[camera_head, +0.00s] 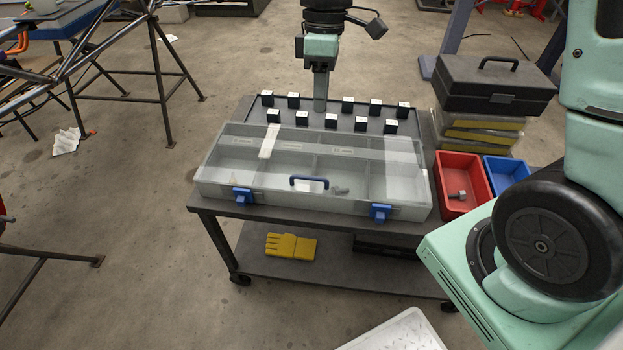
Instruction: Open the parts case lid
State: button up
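The parts case (216,185) is a wide clear box with inner compartments, lying on a dark cart. Its see-through lid (290,146) looks down over the compartments. A dark blue handle (309,184) is at the middle of the front edge. A blue latch sits at the left front (242,197) and another at the right front (380,213); I cannot tell whether they are fastened. A bolt-like part shows inside near the handle. My gripper (320,104) points down behind the case, over the rear tray, apart from the lid. Its fingers overlap in this view, hiding any gap.
A dark tray (345,103) with several black blocks lies behind the case. A red bin (461,184) holding a bolt and a blue bin (505,175) stand to the right. A black toolbox (494,85) sits on stacked cases behind them.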

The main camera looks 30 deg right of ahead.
jog(key=b, duration=0.3)
send_over(318, 185)
notch_tip(318, 185, down, 17)
jog(key=shift+s+f, duration=0.1)
grip_shut()
